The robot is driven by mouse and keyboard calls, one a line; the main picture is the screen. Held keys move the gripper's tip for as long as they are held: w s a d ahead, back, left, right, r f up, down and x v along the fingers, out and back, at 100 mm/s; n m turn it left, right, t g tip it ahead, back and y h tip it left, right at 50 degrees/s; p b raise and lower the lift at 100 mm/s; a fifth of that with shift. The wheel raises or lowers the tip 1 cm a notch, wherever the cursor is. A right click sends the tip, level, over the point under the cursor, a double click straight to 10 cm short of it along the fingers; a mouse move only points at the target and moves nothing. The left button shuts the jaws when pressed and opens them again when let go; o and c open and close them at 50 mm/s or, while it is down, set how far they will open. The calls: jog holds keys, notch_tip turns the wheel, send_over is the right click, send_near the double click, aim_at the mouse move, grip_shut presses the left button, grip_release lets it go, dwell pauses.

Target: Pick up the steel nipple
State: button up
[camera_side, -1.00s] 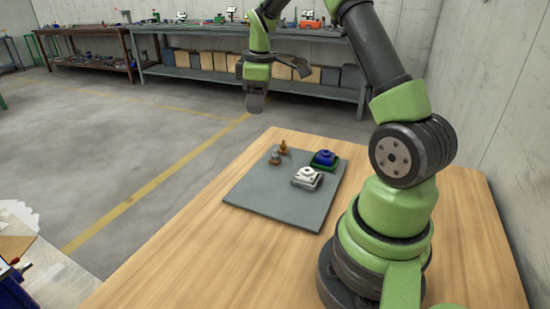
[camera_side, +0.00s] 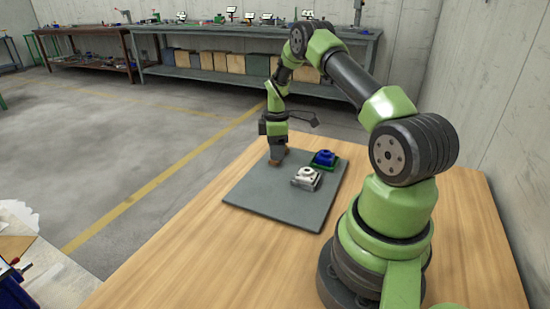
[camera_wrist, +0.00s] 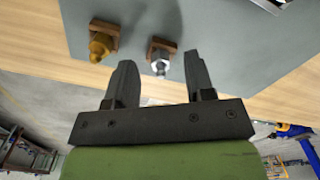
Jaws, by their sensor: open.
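The steel nipple (camera_wrist: 160,63) is a small silvery fitting on a square brown base in the wrist view. It appears between the tips of my gripper (camera_wrist: 158,68), nearer the right finger. My gripper's jaws are open, with a gap on both sides of the nipple. How far the tips are above it, I cannot tell. In the side view my gripper (camera_side: 277,154) points down over the far left part of the grey mat and hides most of the nipple area.
A brass nipple (camera_wrist: 101,46) on a similar brown base stands left of the left finger in the wrist view. A white jack (camera_side: 306,179) and a blue jack on a green base (camera_side: 324,159) stand on the grey mat (camera_side: 270,203). The mat's front is clear.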

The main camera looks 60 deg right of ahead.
jog(key=shift+f, duration=0.7)
grip_shut()
notch_tip(320, 180, up, 10)
jog(key=s+a, duration=0.4)
jog(key=s, duration=0.7)
jog(key=shift+a+r, duration=0.25)
jog(key=shift+a, duration=0.05)
